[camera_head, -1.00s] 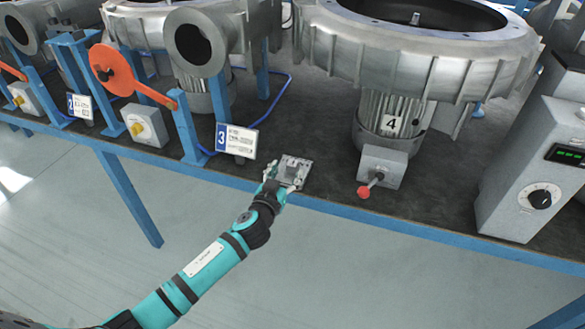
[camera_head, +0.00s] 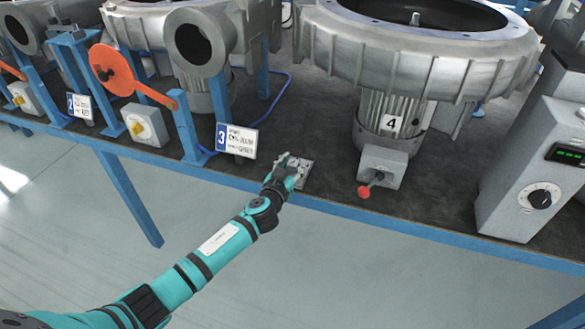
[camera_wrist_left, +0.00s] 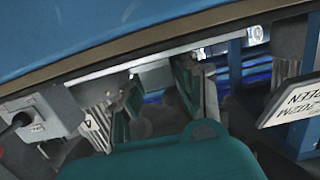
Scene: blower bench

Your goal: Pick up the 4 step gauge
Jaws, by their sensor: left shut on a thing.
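My left gripper (camera_head: 286,164) is at the front edge of the bench, between the number 3 plate and the number 4 control box. It is shut on a small grey metal piece, which I take for the step gauge; it also shows as a pale grey block (camera_wrist_left: 153,76) between the fingers in the left wrist view. The fingers hide much of it. A flat grey metal plate (camera_head: 304,177) shows just right of the fingers on the dark bench top; whether the held piece touches it I cannot tell. My right gripper is not in view.
The number 4 blower (camera_head: 410,55) stands behind, with a grey control box (camera_head: 383,165) and red-knobbed lever (camera_head: 365,191) to the right. The number 3 plate (camera_head: 237,141) is close on the left. A grey cabinet (camera_head: 515,180) stands far right.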

